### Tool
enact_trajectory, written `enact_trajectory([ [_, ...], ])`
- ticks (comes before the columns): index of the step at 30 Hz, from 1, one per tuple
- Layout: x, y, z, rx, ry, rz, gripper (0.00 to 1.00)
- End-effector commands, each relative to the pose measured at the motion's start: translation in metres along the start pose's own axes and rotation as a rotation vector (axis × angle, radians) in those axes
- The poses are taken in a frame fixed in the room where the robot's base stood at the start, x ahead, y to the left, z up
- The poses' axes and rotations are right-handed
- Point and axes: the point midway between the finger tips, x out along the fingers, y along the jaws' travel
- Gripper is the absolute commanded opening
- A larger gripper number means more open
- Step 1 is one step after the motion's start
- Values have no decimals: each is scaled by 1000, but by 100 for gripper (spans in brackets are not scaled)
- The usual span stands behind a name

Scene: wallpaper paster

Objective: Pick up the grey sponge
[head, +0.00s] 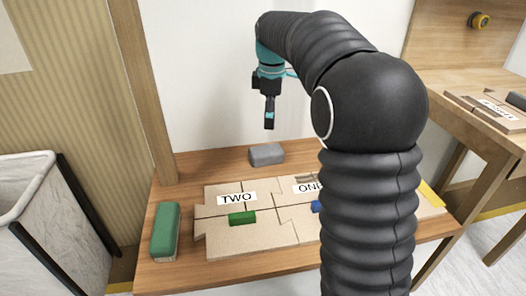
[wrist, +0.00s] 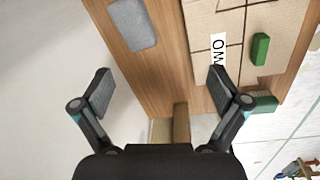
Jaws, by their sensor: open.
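The grey sponge (head: 267,154) is a small block lying at the back of the wooden table (head: 170,250), near the wall. It also shows in the wrist view (wrist: 132,24) at the top, ahead of the fingers and left of centre. My gripper (head: 269,122) hangs above the sponge, clearly apart from it, in the head view. In the wrist view its two fingers (wrist: 160,88) are spread wide with nothing between them.
Cardboard puzzle-like boards labelled TWO (head: 236,199) and ONE cover the table's middle. A green block (head: 242,218) and a partly hidden blue block (head: 316,206) lie on them. A larger green block (head: 165,230) is at the left. A bin (head: 45,220) stands left; a wooden post (head: 150,90) rises behind.

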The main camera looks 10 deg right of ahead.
Motion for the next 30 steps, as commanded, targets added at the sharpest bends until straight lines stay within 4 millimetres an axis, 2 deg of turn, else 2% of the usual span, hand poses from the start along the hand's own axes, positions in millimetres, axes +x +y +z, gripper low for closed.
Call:
enact_trajectory([
  [1,13,15,-4,-56,-5,-21,98],
  [3,24,30,-8,-132,-8,-43,98],
  [9,49,57,-16,-281,-10,-84,98],
  [14,61,62,-18,-323,-9,-97,98],
  [24,118,57,-16,-325,-9,-99,98],
  [30,139,55,-16,-324,-9,-98,98],
])
